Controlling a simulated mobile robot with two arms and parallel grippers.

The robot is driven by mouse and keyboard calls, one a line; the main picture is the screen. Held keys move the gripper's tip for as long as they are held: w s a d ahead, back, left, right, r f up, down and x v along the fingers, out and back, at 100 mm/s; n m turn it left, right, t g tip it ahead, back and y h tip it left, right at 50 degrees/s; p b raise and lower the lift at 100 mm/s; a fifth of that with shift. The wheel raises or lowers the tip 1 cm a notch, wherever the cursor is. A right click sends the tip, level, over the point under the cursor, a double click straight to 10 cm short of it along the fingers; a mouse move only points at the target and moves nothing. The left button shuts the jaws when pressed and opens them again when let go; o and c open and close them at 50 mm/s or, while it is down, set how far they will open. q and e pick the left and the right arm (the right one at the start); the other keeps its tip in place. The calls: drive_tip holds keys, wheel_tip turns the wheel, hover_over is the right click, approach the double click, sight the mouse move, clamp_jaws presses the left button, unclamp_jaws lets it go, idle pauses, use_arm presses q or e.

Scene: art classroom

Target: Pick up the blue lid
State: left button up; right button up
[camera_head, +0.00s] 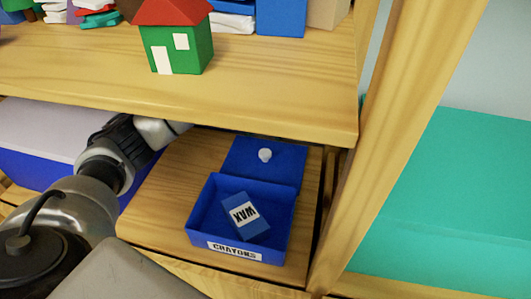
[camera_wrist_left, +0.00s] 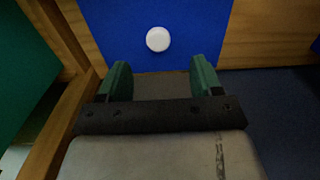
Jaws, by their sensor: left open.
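The blue lid (camera_head: 285,164) lies flat on the lower wooden shelf behind the open blue crayons box (camera_head: 280,225). A white round knob (camera_head: 265,155) stands on the lid. My left arm comes in from the left, and its gripper is mostly hidden under the upper shelf, left of the lid. In the left wrist view my left gripper (camera_wrist_left: 161,77) is open with nothing between its green fingers. The lid (camera_wrist_left: 205,30) and its white knob (camera_wrist_left: 157,39) show just beyond the fingertips, with the knob roughly centred between them. My right gripper is not in view.
A small blue WAX box (camera_head: 258,222) lies inside the crayons box. The upper shelf (camera_head: 280,95) overhangs the lid's area and holds a toy house (camera_head: 176,45). A wooden post (camera_head: 385,150) stands to the right. A blue-sided box (camera_head: 30,165) is at left.

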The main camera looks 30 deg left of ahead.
sight(265, 152)
use_arm(q)
drive_tip(key=shift+s+d+f, duration=0.1)
drive_tip(key=shift+s+f, duration=0.1)
drive_tip(key=shift+f, duration=0.9)
drive_tip(key=f, duration=0.3)
drive_tip(key=f+p, duration=0.1)
drive_tip(key=f, duration=0.1)
drive_tip(key=shift+w, duration=0.3)
drive_tip(key=shift+f, duration=0.45)
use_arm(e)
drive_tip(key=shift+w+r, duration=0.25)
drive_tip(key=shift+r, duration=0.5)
